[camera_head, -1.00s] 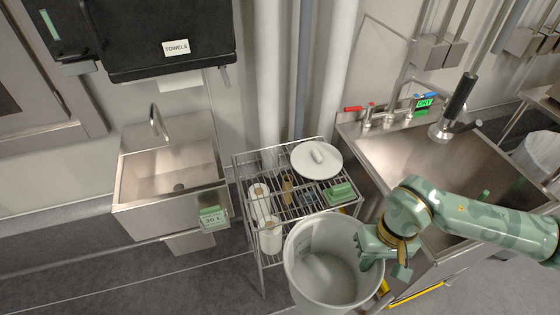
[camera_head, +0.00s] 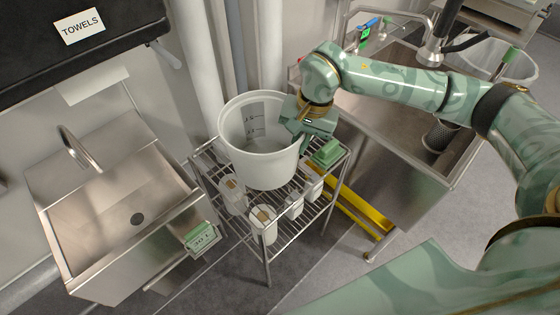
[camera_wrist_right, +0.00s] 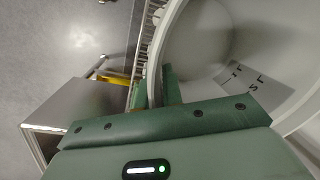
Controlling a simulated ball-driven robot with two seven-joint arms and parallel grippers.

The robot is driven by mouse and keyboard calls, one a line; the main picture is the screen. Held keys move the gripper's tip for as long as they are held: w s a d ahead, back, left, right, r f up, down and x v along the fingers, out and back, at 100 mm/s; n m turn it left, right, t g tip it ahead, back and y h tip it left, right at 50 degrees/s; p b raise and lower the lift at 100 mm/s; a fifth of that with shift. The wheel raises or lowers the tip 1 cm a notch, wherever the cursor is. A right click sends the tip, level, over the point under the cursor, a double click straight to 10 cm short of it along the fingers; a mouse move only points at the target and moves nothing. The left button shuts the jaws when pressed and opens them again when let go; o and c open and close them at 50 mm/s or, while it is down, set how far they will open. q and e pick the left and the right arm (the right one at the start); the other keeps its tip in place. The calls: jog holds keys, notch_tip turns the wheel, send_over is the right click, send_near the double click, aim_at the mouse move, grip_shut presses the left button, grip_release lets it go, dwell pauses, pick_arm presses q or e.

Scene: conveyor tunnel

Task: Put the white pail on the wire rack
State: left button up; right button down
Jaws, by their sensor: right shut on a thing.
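The white pail (camera_head: 265,168), open at the top with dark marks inside, is over the back part of the wire rack (camera_head: 289,238) in the head view. I cannot tell whether its base touches the rack. My right gripper (camera_head: 303,136) is shut on the pail's right rim. In the right wrist view the pail's wall (camera_wrist_right: 210,45) shows between and beyond the green fingers (camera_wrist_right: 158,88). The pail hides the back of the rack. My left gripper is not in view.
A steel sink (camera_head: 135,215) is at left, another sink (camera_head: 385,130) at right. A yellow bar (camera_head: 355,215) lies low beside the rack.

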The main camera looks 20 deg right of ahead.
jog(key=a+f, duration=0.1)
jog(key=w+f, duration=0.1)
jog(key=f, duration=0.1)
jog(key=w+a+f+b, duration=0.1)
jog(key=shift+a+f, duration=0.3)
jog(key=shift+a, duration=0.05)
jog(key=f, duration=0.2)
jog(key=f+b, duration=0.1)
jog(key=f, duration=0.1)
jog(key=shift+w+a, duration=0.2)
jog(key=shift+a, duration=0.05)
jog(key=shift+r, duration=0.15)
jog(key=c, duration=1.9)
grip_release()
jog(key=shift+f, duration=0.2)
jog(key=o, duration=0.3)
jog(key=shift+o, duration=0.2)
notch_tip(320, 180, up, 12)
jog(key=d+p, duration=0.2)
jog(key=shift+s+p, duration=0.2)
jog(key=shift+p, duration=0.15)
